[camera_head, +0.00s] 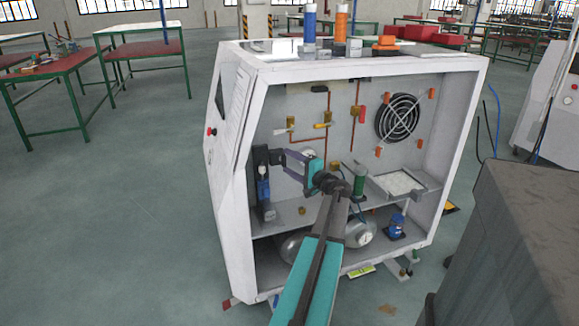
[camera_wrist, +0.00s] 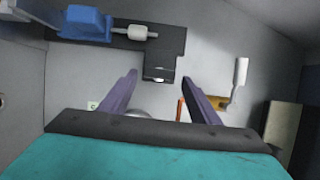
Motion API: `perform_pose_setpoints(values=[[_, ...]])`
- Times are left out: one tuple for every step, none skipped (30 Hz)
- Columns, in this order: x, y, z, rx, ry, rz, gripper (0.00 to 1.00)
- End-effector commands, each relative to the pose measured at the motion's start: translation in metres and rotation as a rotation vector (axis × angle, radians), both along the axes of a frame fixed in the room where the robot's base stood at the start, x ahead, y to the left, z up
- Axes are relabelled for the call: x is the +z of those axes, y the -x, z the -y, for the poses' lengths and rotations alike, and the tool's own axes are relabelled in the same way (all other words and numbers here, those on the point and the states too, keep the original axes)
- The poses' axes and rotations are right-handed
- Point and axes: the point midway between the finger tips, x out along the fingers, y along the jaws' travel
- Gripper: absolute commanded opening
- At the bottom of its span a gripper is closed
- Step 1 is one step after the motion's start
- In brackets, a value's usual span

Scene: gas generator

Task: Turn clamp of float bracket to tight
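My gripper (camera_head: 279,160) is inside the open cabinet, at its left side, pointing left. In the wrist view its two purple fingers (camera_wrist: 159,80) are apart with nothing between them. A dark bracket (camera_head: 262,155), likely the float bracket, stands upright against the cabinet's left inside wall, just left of the fingertips. In the wrist view the dark bracket plate (camera_wrist: 178,45) lies ahead of the fingers, with a blue block (camera_wrist: 85,22) and a small white cylinder (camera_wrist: 138,31) on it. I cannot tell which part is the clamp or how it is turned. No contact shows.
The white cabinet (camera_head: 358,70) surrounds my arm's end. Its back wall has pipes with valves and a round fan (camera_head: 397,118). A green cylinder (camera_head: 360,180) stands close right of my wrist, near a tray (camera_head: 425,190). A silver tank (camera_head: 358,234) lies below the shelf.

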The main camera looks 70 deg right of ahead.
Motion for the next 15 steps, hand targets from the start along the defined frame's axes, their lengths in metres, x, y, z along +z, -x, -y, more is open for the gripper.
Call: perform_pose_setpoints(values=[[-0.0005,-0.0002,-0.0004,0.001,0.000,-0.001,0.58],[-0.0007,-0.0002,-0.0006,0.002,0.000,-0.001,0.58],[-0.0009,-0.0003,-0.0009,0.002,0.000,-0.002,0.58],[-0.0011,-0.0003,-0.0010,0.003,0.000,-0.002,0.58],[-0.0012,-0.0004,-0.0012,0.003,0.000,-0.002,0.58],[-0.0013,-0.0004,-0.0013,0.003,0.001,-0.003,0.58],[-0.0015,-0.0004,-0.0014,0.003,0.000,-0.004,0.58],[-0.0015,-0.0004,-0.0015,0.004,0.000,-0.004,0.58],[-0.0016,-0.0001,-0.0018,0.004,0.000,-0.004,0.58],[-0.0017,0.0004,-0.0021,0.004,0.000,-0.004,0.58],[-0.0017,0.0011,-0.0026,0.004,0.000,-0.004,0.58],[-0.0017,0.0023,-0.0032,0.004,0.000,-0.004,0.58],[-0.0017,0.0036,-0.0039,0.004,0.000,-0.004,0.58],[-0.0017,0.0053,-0.0047,0.003,0.000,-0.004,0.58],[-0.0018,0.0080,-0.0061,0.003,0.000,-0.004,0.58]])
